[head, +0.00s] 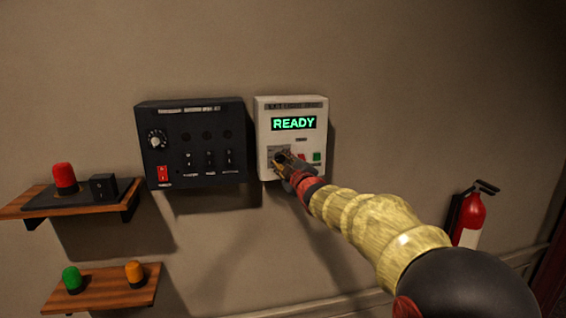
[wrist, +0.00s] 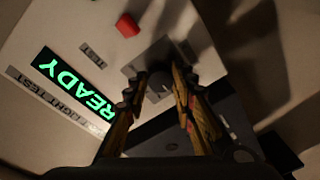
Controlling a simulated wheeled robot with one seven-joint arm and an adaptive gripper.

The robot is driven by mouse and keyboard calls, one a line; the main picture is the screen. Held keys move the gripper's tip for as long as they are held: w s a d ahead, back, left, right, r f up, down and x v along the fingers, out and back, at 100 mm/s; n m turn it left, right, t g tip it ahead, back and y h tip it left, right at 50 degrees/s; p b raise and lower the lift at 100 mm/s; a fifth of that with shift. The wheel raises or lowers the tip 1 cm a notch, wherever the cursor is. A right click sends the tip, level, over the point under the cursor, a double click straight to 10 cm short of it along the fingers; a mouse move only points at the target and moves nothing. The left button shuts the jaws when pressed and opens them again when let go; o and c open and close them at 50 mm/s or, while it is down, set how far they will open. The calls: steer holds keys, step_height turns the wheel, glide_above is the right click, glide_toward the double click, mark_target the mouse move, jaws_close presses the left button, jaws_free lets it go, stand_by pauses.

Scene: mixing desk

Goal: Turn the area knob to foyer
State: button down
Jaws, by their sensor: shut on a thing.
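A white wall box (head: 262,140) has a green READY display (head: 294,123). A dark round knob (wrist: 159,84) on its face sits between my fingertips in the wrist view. My gripper (head: 284,158) is at the lower left of the white box, shut on this knob. In the wrist view my gripper (wrist: 157,92) has a finger on each side of it. The fingers hide much of the knob in the head view. Its position marks cannot be read.
A black box (head: 190,140) with a dial (head: 157,139), a red switch (head: 163,172) and several toggles hangs to the left. The white box also has a red button (wrist: 127,25) and a green button (head: 317,156). A fire extinguisher (head: 469,218) hangs at right.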

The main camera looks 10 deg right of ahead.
steer(key=shift+f, duration=0.1)
steer(key=m+b, duration=0.2)
steer(key=m, duration=0.2)
steer(key=shift+f+b, duration=0.15)
steer(key=shift+b, duration=0.15)
steer(key=m+b, duration=0.2)
steer(key=m, duration=0.2)
steer(key=shift+a+f+m+t+b, duration=0.1)
steer(key=shift+f+m+t+b, duration=0.05)
steer(key=shift+m+t+b, duration=0.25)
steer(key=m+b, duration=0.3)
steer(key=m, duration=0.2)
steer(key=shift+a+h, duration=0.1)
steer(key=shift+h, duration=0.3)
steer(key=shift+a+m+h+b, duration=0.1)
steer(key=shift+m+h+b, duration=0.4)
steer(key=shift+m+b, duration=1.7)
steer(key=shift+m+p, duration=0.3)
steer(key=shift+m, duration=0.2)
steer(key=c, duration=1.5)
jaws_free()
steer(key=shift+r, duration=0.2)
